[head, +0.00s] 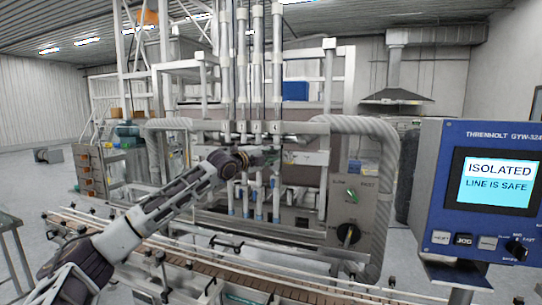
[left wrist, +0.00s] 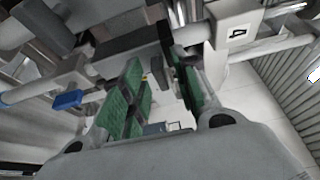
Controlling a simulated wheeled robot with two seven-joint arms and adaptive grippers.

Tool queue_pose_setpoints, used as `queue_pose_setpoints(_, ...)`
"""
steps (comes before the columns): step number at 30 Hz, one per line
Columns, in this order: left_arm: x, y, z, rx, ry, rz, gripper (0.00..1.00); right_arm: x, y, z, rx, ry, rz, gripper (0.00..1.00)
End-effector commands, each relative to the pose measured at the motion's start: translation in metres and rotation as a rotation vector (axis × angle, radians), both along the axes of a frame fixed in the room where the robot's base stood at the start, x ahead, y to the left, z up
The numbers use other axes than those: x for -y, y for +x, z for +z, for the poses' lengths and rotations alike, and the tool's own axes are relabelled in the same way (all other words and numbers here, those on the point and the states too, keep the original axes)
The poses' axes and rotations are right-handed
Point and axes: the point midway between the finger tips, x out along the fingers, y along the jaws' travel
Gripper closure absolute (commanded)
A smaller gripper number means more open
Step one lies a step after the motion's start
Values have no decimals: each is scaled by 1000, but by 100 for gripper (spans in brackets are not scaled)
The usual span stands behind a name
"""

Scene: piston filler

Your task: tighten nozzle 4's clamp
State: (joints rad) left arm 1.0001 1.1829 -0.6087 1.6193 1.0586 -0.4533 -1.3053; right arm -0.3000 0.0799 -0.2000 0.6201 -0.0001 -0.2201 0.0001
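A white block with the label 4 (left wrist: 237,31) is at the upper right of the left wrist view, on the nozzle bar. In the head view, nozzle 4 appears to be the rightmost of the upright nozzle tubes (head: 277,70). My left gripper (head: 268,156) reaches up to the nozzle row at bar height. In the left wrist view, its green-padded fingers (left wrist: 155,75) are apart, with a gap between them. A small dark piece (left wrist: 157,68), possibly the clamp's handle, shows in that gap; I cannot tell whether a pad touches it. My right gripper is out of view.
A blue control panel (head: 490,190) at the right reads ISOLATED, LINE IS SAFE. A conveyor (head: 290,290) with rails runs below the nozzles. A cabinet (head: 350,205) with knobs stands right of them. A blue piece (left wrist: 68,101) is left of my fingers in the wrist view.

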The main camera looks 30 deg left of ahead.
Motion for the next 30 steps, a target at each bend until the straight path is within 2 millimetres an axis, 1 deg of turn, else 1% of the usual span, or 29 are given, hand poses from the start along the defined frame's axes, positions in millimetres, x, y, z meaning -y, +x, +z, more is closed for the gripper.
queue_pose_setpoints(8, -1, -1, 1, 2, 0, 1, 70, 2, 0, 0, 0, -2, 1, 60)
queue_pose_setpoints(14, -2, -5, 1, 2, 1, 2, 70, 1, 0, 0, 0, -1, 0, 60)
queue_pose_setpoints(30, -8, -38, 1, 1, 1, 3, 70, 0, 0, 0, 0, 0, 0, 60)
